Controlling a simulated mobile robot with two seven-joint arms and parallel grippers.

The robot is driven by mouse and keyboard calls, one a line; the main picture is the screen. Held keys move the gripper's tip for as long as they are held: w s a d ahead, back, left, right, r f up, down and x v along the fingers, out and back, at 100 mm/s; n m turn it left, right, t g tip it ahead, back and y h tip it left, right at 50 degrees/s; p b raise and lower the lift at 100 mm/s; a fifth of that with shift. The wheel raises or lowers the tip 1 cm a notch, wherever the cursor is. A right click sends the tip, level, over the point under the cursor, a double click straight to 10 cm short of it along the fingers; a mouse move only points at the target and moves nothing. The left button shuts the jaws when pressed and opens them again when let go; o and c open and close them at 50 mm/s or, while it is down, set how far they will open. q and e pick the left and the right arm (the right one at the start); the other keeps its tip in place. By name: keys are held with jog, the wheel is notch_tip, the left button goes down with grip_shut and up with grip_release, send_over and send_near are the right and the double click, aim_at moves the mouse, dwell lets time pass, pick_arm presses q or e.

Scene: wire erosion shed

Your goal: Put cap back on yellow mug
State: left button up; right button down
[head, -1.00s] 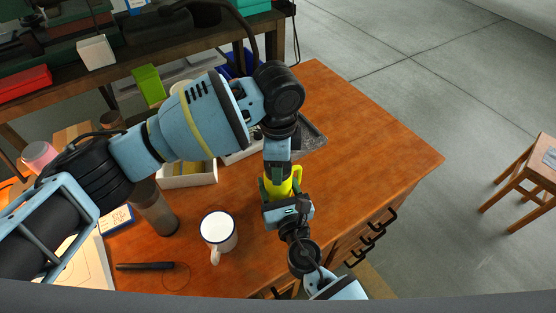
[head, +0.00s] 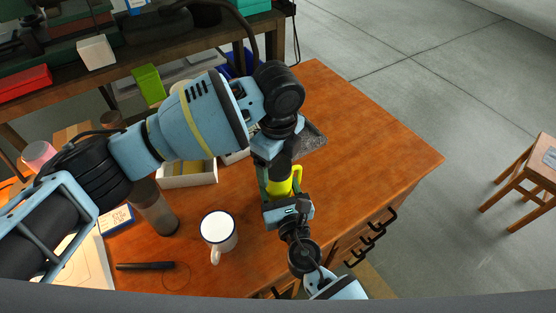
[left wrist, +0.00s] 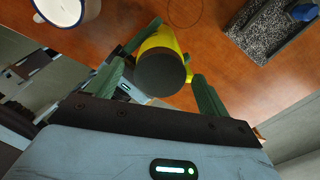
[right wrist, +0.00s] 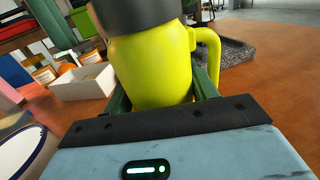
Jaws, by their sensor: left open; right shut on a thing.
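The yellow mug (head: 282,186) stands near the middle of the wooden table, its handle to the right. My right gripper (right wrist: 160,88) is shut around the mug's body from the near side. The dark cap (right wrist: 132,14) sits on top of the mug; it also shows as a dark disc in the left wrist view (left wrist: 160,73). Whether it is fully seated I cannot tell. My left gripper (left wrist: 172,45) is open above the mug, one green finger on each side of the cap and mug top, with a visible gap at the left finger.
A white mug with a blue rim (head: 219,230) stands left of the yellow mug. A brown-grey cup (head: 153,207), a white box (head: 190,175) and a black marker (head: 145,266) are further left. A grey speckled tray (head: 312,142) lies behind. The table's right side is clear.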

aim_at(282, 197)
pick_arm(q)
notch_tip(282, 197, up, 12)
dwell(0.6)
pick_arm(e)
jog(key=shift+c, duration=1.9)
grip_release()
jog(key=v, duration=0.6)
jog(key=shift+s, duration=0.3)
pick_arm(q)
jog(key=shift+f, duration=0.3)
pick_arm(e)
jog(key=shift+s+d, duration=0.2)
jog(key=shift+s, duration=0.4)
